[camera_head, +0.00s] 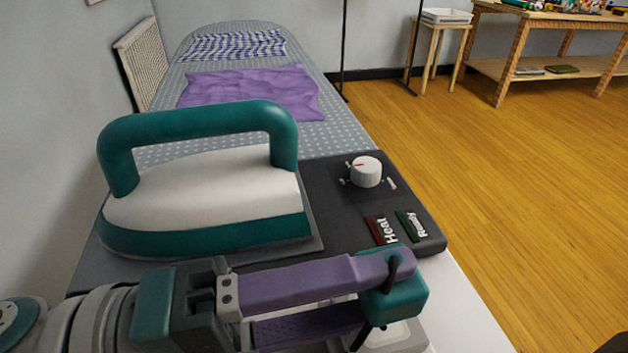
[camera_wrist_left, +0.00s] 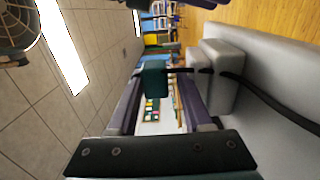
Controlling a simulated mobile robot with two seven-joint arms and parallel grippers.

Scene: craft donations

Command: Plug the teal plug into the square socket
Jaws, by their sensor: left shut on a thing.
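The teal plug (camera_head: 405,300) is a rounded block at the lower middle of the head view. My left gripper (camera_head: 385,285), with purple fingers, reaches in from the left and is shut on it. In the left wrist view the plug (camera_wrist_left: 153,85) shows between the fingertips. A black cord runs by the fingertips. A pale block (camera_head: 398,338), perhaps the square socket, shows partly under the plug; the opening is hidden. In the wrist view a pale boxy block (camera_wrist_left: 222,75) stands beside the fingers. I cannot tell whether plug and block touch. My right gripper is not in view.
A teal and white iron (camera_head: 205,195) stands just behind my left gripper. A dark panel with a white knob (camera_head: 366,172) and Heat and Ready labels lies to its right. A long padded board with purple cloth (camera_head: 250,92) extends behind. Wooden floor (camera_head: 510,180) is clear at right.

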